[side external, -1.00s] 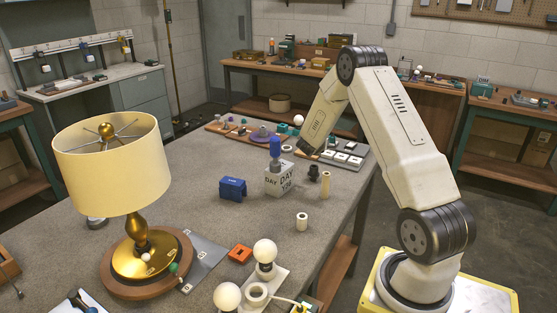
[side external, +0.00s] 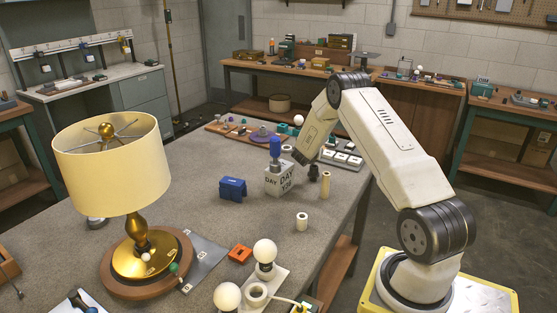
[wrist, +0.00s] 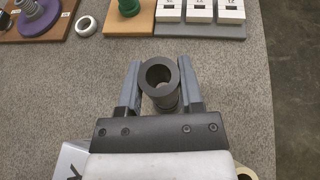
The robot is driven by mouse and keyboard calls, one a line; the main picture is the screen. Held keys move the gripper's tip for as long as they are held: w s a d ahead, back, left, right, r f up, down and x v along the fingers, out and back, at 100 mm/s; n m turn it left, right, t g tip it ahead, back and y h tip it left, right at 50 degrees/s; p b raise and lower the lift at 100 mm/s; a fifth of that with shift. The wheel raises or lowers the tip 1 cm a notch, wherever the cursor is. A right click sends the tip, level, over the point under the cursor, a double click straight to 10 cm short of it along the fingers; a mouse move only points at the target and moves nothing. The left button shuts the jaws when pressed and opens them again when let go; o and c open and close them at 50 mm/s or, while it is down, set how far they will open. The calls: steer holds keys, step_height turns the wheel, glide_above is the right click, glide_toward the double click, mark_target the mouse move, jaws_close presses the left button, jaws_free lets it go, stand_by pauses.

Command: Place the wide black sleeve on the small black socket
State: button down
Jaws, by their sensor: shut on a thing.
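The wide black sleeve (wrist: 146,76) shows in the wrist view as a dark open-topped tube, seen from above. My gripper (wrist: 160,88) is shut on it, with one grey finger on each side. A narrower dark cylindrical part shows just below its rim; I cannot tell whether that belongs to the sleeve. In the side view the dark sleeve (side external: 313,174) is upright at the table, beside the end of my arm, and my fingers are too small to make out. I cannot pick out the small black socket with certainty.
A cream cylinder (side external: 325,186) stands close to the sleeve, and another (side external: 302,221) stands nearer the front. A grey day block (side external: 279,182) is to the left, with a blue box (side external: 232,188) beyond it. Trays with parts (wrist: 200,18) lie behind. The brass lamp (side external: 148,225) stands front left.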

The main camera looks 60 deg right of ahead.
steer(key=shift+f, duration=1.1)
steer(key=shift+f, duration=0.4)
steer(key=shift+c, duration=1.2)
jaws_free()
steer(key=shift+r, duration=0.1)
steer(key=shift+a+r, duration=0.1)
steer(key=shift+r, duration=0.25)
steer(key=v, duration=1.1)
steer(key=shift+a, duration=0.4)
steer(key=shift+s+r, duration=0.1)
steer(key=shift+s, duration=0.05)
